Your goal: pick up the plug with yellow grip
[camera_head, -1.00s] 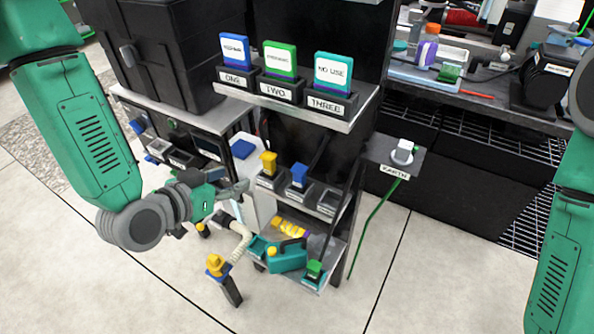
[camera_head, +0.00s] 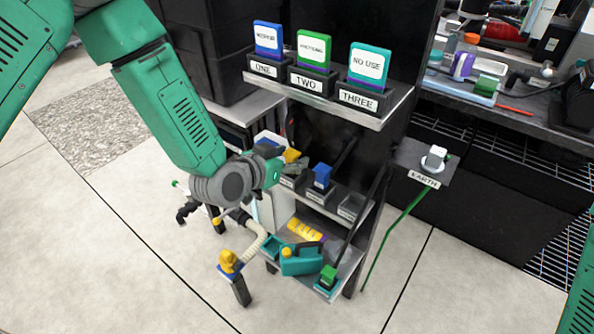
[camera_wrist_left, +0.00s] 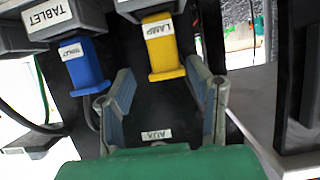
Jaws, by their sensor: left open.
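The plug with the yellow grip (camera_wrist_left: 162,48) stands in the socket labelled LAMP in the left wrist view. It also shows in the head view (camera_head: 292,155), partly hidden by my left gripper (camera_head: 290,168). In the wrist view my left gripper (camera_wrist_left: 159,78) is open, with one finger on each side of the yellow grip's near end. I cannot tell whether the fingers touch it. A blue plug (camera_wrist_left: 84,62) sits beside it, left in the wrist view and right in the head view (camera_head: 321,175). My right gripper is out of view.
A socket labelled AUX (camera_wrist_left: 157,134) appears empty. A shelf with blue, green and teal cards (camera_head: 370,65) overhangs the plugs. Below are a teal item (camera_head: 300,262) and a yellow-topped post (camera_head: 229,262). The EARTH shelf (camera_head: 425,160) is at the right.

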